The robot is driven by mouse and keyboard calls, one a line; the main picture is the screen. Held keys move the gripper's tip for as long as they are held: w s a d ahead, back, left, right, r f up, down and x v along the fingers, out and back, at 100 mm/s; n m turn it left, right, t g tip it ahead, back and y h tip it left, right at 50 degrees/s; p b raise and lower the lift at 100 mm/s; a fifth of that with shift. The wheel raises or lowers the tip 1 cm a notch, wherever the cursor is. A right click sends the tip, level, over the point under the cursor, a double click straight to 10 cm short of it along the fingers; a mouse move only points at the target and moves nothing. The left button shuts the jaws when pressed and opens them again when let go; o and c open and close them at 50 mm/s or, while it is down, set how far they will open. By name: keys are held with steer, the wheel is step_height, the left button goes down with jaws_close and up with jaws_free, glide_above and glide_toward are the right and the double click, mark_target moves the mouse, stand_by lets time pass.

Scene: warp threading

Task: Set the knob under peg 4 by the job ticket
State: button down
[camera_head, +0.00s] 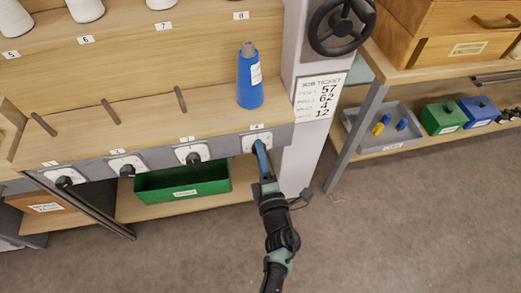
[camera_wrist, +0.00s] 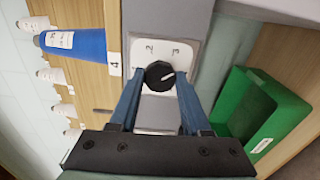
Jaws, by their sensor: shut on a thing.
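The black knob (camera_wrist: 159,76) under peg 4 sits on a white dial plate (camera_wrist: 139,50) with the figures 2 and 3 showing; its white mark points right in the wrist view. My gripper (camera_wrist: 159,85) is shut on this knob, one blue finger on each side. In the head view my gripper (camera_head: 260,147) reaches the plate and hides the knob. The job ticket (camera_head: 318,97) on the grey post reads 57, 62, 4 and 12; its small labels are unclear. A blue cone (camera_head: 250,80) stands upright over peg 4, also in the wrist view (camera_wrist: 75,43).
Three other knobs (camera_head: 194,157) line the shelf's front edge under bare wooden pegs (camera_head: 109,111). A green bin (camera_head: 155,190) stands on the lower shelf. A black handwheel (camera_head: 341,25) is on the post. A grey tray (camera_head: 393,145) with small parts lies at right.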

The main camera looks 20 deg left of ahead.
steer(key=m+p, duration=0.2)
steer(key=m, duration=0.4)
steer(key=shift+m, duration=0.4)
stand_by(0.4)
steer(key=shift+c, duration=1.8)
jaws_free()
steer(key=shift+s, duration=0.1)
steer(key=p+v, duration=0.3)
steer(key=v, duration=1)
steer(key=shift+p, duration=0.3)
